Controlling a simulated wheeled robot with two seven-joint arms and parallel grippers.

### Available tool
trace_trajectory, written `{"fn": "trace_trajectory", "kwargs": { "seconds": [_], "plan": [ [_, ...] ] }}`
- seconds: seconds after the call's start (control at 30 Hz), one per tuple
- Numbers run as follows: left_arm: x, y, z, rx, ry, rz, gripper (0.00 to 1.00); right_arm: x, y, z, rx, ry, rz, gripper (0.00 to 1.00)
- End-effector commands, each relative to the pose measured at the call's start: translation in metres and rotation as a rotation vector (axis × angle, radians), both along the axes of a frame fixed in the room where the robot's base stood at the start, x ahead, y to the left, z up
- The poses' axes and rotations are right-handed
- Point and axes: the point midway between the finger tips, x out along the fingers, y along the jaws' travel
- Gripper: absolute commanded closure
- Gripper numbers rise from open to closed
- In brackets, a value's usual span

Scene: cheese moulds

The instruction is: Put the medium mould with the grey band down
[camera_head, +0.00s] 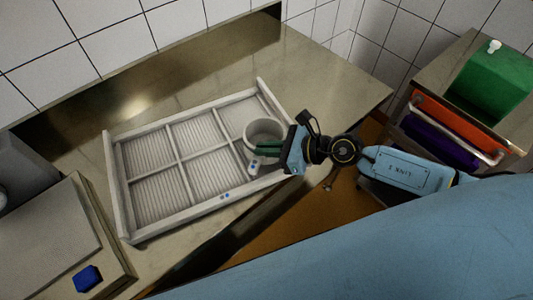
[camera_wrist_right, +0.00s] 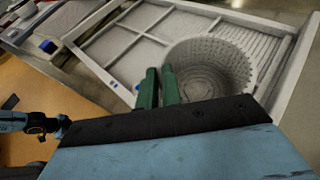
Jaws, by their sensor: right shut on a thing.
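The mould (camera_head: 265,128) is a white, open-topped cup with rows of small holes in its wall, which show in the wrist view (camera_wrist_right: 215,62). No grey band can be made out. My right gripper (camera_head: 262,150) has its green fingers shut on the near wall of the mould; the fingers also show in the wrist view (camera_wrist_right: 158,88). The mould is upright or nearly so, over the right end of the white draining tray (camera_head: 122,200). I cannot tell whether its base touches the tray.
The tray has a raised rim and dividers between several ribbed compartments, with no other mould in them. It lies on a metal counter (camera_head: 340,85) against a tiled wall. A grey block (camera_head: 45,240) stands at left. Green, red and purple containers (camera_head: 490,85) stand at right.

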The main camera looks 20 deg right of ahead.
Motion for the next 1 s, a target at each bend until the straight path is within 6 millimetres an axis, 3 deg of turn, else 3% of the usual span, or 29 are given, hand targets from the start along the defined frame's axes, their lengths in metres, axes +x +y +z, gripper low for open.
{"fn": "trace_trajectory", "kwargs": {
  "seconds": [0.1,0.47,0.67,1.0],
  "plan": [
    [-0.0037,0.0006,-0.0096,0.001,0.006,0.000,0.66,0.0005,-0.0002,-0.0150,0.001,-0.001,-0.001,1.00],
    [-0.0075,0.0011,-0.0110,0.001,0.012,0.001,0.66,0.0005,-0.0001,-0.0170,0.000,-0.002,-0.001,1.00],
    [-0.0078,0.0013,-0.0107,0.002,0.012,0.001,0.66,0.0001,-0.0003,-0.0173,-0.001,-0.001,0.000,0.72],
    [-0.0081,0.0016,-0.0082,0.003,0.013,0.001,0.66,0.0001,-0.0003,-0.0144,-0.001,-0.001,0.000,0.72]
  ]
}}
